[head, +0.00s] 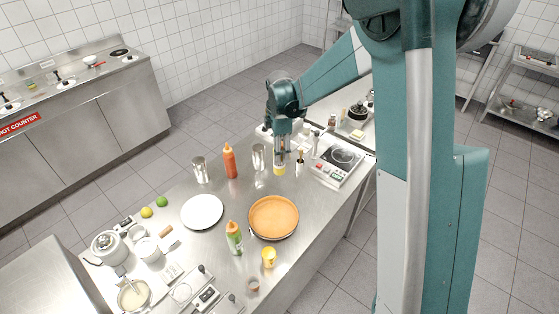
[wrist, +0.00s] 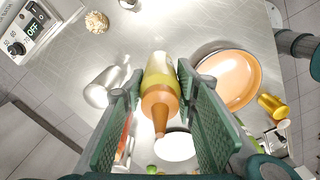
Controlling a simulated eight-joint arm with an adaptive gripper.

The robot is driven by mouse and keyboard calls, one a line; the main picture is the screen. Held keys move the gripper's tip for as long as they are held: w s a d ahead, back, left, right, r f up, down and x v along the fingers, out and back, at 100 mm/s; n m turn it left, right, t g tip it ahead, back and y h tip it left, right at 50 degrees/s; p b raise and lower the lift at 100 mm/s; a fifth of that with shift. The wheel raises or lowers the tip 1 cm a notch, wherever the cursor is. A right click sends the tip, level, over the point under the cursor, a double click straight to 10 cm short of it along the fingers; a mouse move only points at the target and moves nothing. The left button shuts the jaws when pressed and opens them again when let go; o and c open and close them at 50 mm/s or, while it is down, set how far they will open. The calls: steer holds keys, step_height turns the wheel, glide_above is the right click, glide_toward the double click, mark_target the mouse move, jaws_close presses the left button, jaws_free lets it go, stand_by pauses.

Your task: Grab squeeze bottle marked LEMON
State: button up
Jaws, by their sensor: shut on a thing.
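A squeeze bottle (wrist: 158,72) with a yellow band and an orange-brown pointed cap stands between my gripper's fingers in the wrist view. My gripper (wrist: 161,70) is shut on it, one pad on each side. In the head view my gripper (head: 281,148) points down at the far part of the steel counter, and the yellow lower part of the bottle (head: 280,169) shows below it. I cannot read a label on it. Two other squeeze bottles stand on the counter: an orange-red one (head: 230,162) and a green-and-white one with an orange cap (head: 234,238).
Metal cups (head: 258,157) (head: 199,170) stand left of my gripper. A cooker-like appliance (head: 338,161) is close on the right. An orange pan (head: 273,217), a white plate (head: 202,212) and a yellow cup (head: 268,257) are nearer. The counter (head: 200,250) has some bare steel between them.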

steer(key=shift+r, duration=1.25)
